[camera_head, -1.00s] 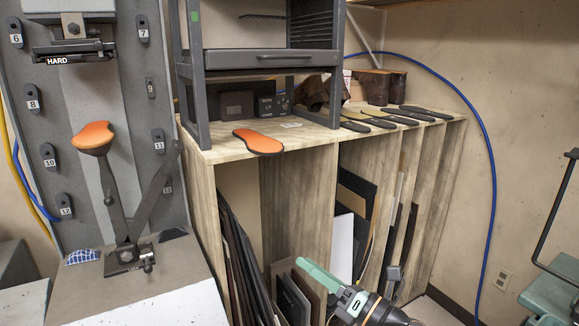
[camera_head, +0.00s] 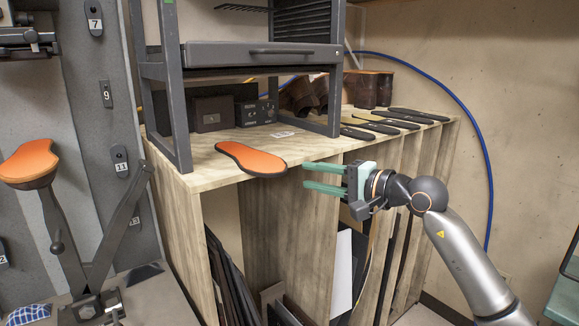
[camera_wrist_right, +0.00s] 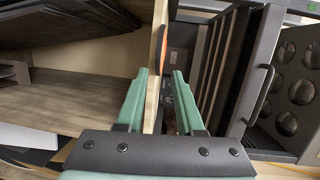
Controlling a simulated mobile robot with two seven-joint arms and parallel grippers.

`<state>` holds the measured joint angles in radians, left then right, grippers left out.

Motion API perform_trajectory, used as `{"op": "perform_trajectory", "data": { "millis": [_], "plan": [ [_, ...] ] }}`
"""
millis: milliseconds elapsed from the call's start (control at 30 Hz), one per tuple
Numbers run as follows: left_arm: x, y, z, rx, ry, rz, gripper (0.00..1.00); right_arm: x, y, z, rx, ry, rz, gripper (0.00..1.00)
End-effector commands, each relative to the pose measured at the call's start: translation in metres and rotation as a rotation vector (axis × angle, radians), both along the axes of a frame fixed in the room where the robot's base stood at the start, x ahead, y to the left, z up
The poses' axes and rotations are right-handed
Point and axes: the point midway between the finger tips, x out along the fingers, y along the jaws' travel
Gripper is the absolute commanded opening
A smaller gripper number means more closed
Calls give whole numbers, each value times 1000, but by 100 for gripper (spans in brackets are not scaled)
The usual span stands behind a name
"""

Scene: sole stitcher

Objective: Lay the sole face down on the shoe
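The sole (camera_head: 251,159), orange on top with a dark rim, lies on the wooden bench top, its near end at the front edge. The shoe (camera_head: 29,162), with an orange upper face and a dark body, sits on a stand at the left. My right gripper (camera_head: 304,177) is open and empty just right of the sole, its green fingers pointing at it without touching. In the right wrist view, the sole (camera_wrist_right: 164,46) shows edge-on as an orange strip beyond the fingertips, roughly between them. My left gripper is not in view.
The wooden bench (camera_head: 215,175) has a dark metal rack (camera_head: 260,55) standing on it. Several dark soles (camera_head: 385,125) lie along its right part, with brown boots (camera_head: 310,95) behind. A dark lever (camera_head: 120,215) rises right of the shoe's stand.

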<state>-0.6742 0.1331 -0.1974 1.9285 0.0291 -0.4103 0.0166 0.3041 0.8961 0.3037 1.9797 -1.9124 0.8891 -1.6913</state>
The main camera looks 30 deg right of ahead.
Motion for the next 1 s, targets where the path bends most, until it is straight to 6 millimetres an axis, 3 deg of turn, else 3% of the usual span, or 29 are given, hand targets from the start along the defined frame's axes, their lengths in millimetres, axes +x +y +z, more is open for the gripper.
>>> {"op": "perform_trajectory", "data": {
  "millis": [267,600,1000],
  "plan": [
    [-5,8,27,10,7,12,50,32,13,3,6,0,3,36],
    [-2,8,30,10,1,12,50,67,24,-6,5,-1,3,36],
    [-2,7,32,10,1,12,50,80,28,-8,2,0,2,36]
  ]
}}
